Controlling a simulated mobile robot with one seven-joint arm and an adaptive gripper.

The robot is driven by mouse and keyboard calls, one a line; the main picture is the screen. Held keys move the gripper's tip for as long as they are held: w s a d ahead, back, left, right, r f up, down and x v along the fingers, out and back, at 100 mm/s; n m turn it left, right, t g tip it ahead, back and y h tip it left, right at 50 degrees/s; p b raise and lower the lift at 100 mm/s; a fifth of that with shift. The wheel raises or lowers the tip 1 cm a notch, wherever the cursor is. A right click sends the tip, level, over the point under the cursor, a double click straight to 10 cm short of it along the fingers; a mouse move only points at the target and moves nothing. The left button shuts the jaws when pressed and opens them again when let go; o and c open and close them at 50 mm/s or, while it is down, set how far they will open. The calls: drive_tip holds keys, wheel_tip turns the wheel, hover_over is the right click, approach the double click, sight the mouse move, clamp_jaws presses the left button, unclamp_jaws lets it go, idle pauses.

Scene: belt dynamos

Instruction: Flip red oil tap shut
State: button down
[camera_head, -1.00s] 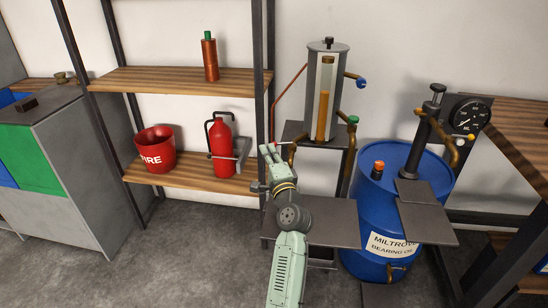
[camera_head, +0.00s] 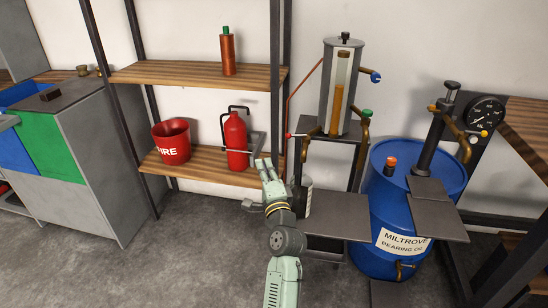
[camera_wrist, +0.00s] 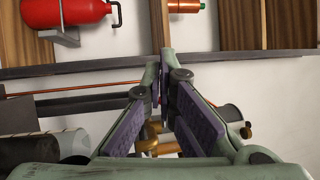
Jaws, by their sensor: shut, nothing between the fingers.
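The red-tipped tap lever (camera_head: 288,135) sticks out to the left from a brass tap (camera_head: 306,143) at the lower left of the glass oil reservoir (camera_head: 341,88). The lever looks about level. My gripper (camera_head: 263,162) is shut and empty, lower left of the red tip and apart from it in the picture. In the wrist view my gripper (camera_wrist: 161,62) has its fingertips together. Brass parts (camera_wrist: 150,138) show behind the fingers there, but I cannot tell which tap they belong to. The red tip is not clear in the wrist view.
A red extinguisher (camera_head: 236,140) and a fire bucket (camera_head: 172,143) stand on the lower shelf, left of my gripper. A dark shelf post (camera_head: 276,75) is close behind. A blue-handled tap (camera_head: 375,77), a green-handled tap (camera_head: 367,113) and a blue oil drum (camera_head: 380,205) are to the right.

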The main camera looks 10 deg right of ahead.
drive_tip(key=shift+s+a+f, duration=0.1)
drive_tip(key=shift+s+a, duration=1.05)
drive_tip(key=shift+s, duration=0.15)
